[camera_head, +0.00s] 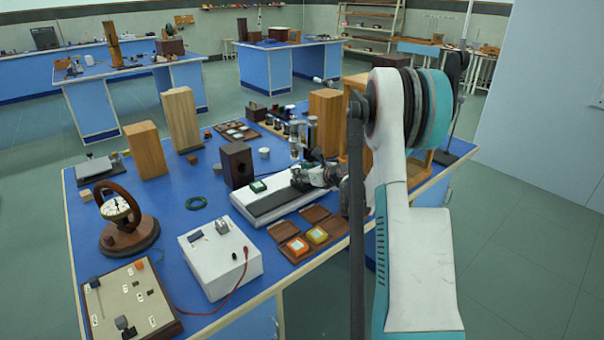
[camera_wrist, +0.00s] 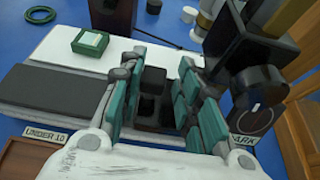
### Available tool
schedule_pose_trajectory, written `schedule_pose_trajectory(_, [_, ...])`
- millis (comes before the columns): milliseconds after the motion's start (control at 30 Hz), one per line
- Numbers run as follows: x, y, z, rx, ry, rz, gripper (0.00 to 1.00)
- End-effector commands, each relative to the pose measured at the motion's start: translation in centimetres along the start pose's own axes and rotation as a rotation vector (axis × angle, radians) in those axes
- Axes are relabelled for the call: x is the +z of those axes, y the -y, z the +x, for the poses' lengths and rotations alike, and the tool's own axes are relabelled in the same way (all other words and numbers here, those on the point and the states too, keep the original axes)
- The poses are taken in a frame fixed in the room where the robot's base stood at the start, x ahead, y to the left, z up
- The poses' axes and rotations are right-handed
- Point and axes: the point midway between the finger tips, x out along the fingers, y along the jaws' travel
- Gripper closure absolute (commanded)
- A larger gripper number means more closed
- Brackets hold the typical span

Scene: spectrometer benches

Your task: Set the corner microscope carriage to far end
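The microscope is a long white base (camera_wrist: 60,58) with a dark grey strip (camera_wrist: 55,92) on its left part in the wrist view. In the head view its white base (camera_head: 262,203) lies near the front edge of the blue bench. A small black block (camera_wrist: 153,80), apparently the carriage, stands between my fingers. My gripper (camera_wrist: 160,68) is open, with green-padded fingers on either side of that block; I cannot tell whether they touch it. In the head view my gripper (camera_head: 312,178) is over the base's right end, hiding it. A black upright with a round knob (camera_wrist: 258,85) stands right of my fingers.
A green box (camera_wrist: 90,42) sits on the white base. Brown trays with orange and yellow pieces (camera_head: 317,235) lie in front. A dark wooden box (camera_head: 236,165) stands behind, and wooden blocks (camera_head: 325,115) stand close behind my arm. A white instrument (camera_head: 220,260) stands at the left.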

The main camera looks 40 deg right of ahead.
Motion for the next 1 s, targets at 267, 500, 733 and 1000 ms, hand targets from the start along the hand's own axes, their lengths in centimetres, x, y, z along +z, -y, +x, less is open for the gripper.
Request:
schedule_pose_trajectory(267, [0.0, 0.1, -3.6, -0.003, 0.001, 0.001, 0.70])
schedule_pose_trajectory(500, [0.0, 0.1, -8.5, -0.004, 0.000, 0.002, 0.70])
schedule_pose_trajectory(733, [0.0, 0.1, -11.3, -0.003, 0.000, 0.000, 0.70])
schedule_pose_trajectory(1000, [0.0, 0.1, -12.0, -0.002, 0.000, 0.000, 0.70])
